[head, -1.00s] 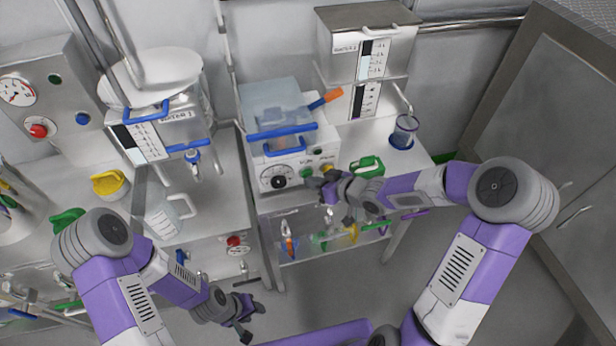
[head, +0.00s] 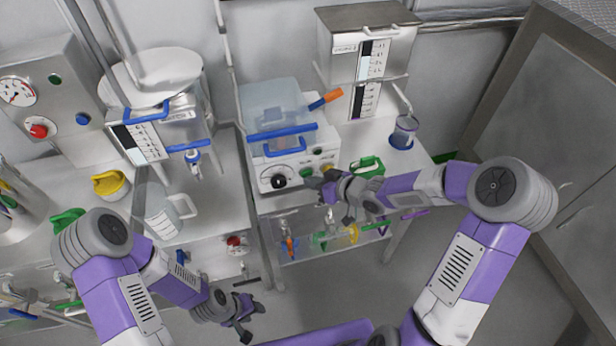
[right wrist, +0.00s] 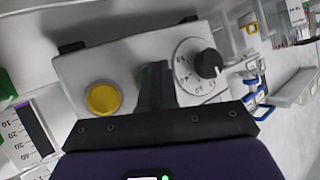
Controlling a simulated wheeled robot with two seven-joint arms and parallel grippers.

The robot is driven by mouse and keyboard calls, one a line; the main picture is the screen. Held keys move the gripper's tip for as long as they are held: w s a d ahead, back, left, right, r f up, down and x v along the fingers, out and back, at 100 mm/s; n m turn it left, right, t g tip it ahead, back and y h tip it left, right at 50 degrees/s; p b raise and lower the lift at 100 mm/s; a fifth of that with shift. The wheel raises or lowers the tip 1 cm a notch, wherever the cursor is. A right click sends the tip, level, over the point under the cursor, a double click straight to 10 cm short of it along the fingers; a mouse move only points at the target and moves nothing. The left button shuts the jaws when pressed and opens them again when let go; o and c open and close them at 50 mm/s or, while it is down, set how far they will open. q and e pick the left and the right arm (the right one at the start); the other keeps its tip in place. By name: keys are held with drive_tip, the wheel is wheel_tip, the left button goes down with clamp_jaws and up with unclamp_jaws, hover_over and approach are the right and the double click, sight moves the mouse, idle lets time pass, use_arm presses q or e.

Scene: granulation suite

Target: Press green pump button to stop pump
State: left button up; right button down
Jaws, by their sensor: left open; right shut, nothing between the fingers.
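The pump unit (head: 262,171) is a white box with a dial and buttons on its front panel, standing on the middle bench. In the right wrist view its panel (right wrist: 75,72) shows a yellow button (right wrist: 102,98), a black knob (right wrist: 207,64) and, between them, a green button (right wrist: 143,76) mostly hidden behind my fingers. My right gripper (right wrist: 155,83) is shut and empty, its fingertips in front of the green button; I cannot tell whether they touch it. It also shows in the head view (head: 309,182). My left gripper (head: 248,319) is open and empty, low in front of the benches.
A clear jug (head: 163,216) and yellow scoop (head: 110,184) are on the left bench. A grey cabinet (head: 545,120) closes off the right.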

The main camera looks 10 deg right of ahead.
drive_tip(key=shift+w+d+r, duration=0.1)
drive_tip(key=shift+w+r, duration=0.1)
drive_tip(key=shift+w, duration=0.15)
drive_tip(key=shift+s+p, duration=0.1)
drive_tip(key=shift+p, duration=0.3)
drive_tip(key=shift+s, duration=0.5)
drive_tip(key=s, duration=0.5)
drive_tip(key=shift+f, duration=0.15)
